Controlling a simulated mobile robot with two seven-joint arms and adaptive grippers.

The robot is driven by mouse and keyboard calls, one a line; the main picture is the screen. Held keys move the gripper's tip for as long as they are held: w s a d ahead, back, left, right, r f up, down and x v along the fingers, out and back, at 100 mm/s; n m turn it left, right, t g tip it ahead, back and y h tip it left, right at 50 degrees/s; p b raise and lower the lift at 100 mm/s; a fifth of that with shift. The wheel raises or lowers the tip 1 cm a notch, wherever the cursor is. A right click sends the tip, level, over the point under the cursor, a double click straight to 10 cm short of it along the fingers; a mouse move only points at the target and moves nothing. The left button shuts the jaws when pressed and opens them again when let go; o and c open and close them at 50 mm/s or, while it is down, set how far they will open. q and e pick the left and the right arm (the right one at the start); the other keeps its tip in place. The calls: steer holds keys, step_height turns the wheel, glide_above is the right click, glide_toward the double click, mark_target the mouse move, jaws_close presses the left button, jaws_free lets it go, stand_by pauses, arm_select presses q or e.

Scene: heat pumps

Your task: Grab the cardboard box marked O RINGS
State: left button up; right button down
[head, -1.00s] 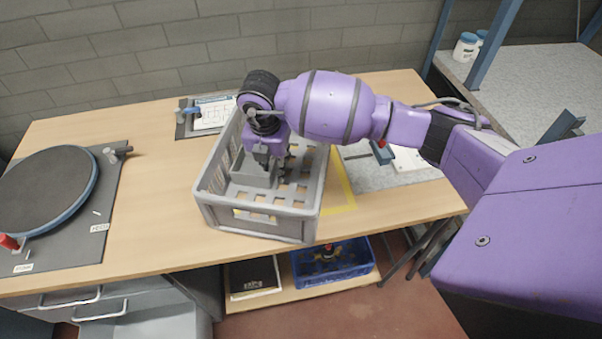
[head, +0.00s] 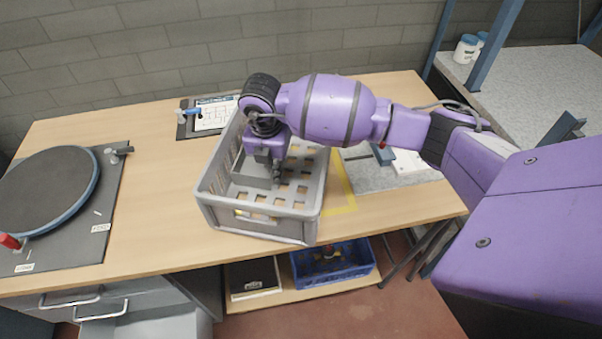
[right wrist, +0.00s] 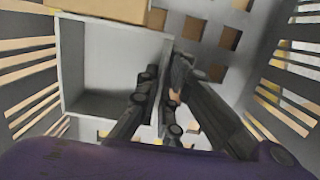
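A grey slatted crate (head: 262,227) stands on the table, and my right gripper (head: 272,178) reaches down into it. In the right wrist view an open grey box (right wrist: 105,62) is in the crate. The fingers of my right gripper (right wrist: 165,85) are close together, one on each side of the box's right wall, and look closed on it. A plain tan surface (right wrist: 105,8) shows at the top edge of that view; I cannot tell whether it is cardboard. No O RINGS marking is readable. My left gripper is not in view.
A round turntable (head: 45,188) on a dark board is at the left. A clipboard (head: 214,115) lies behind the crate. A blue crate (head: 332,266) is on the shelf below. The wooden table (head: 150,180) is clear left of the crate.

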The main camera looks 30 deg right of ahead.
steer(key=shift+w+r, duration=0.1)
steer(key=shift+r, duration=0.05)
step_height(320, 180, up, 18)
steer(key=shift+r, duration=0.2)
stand_by(0.5)
step_height(320, 180, down, 18)
steer(key=shift+r, duration=0.2)
stand_by(0.3)
steer(key=shift+f, duration=0.1)
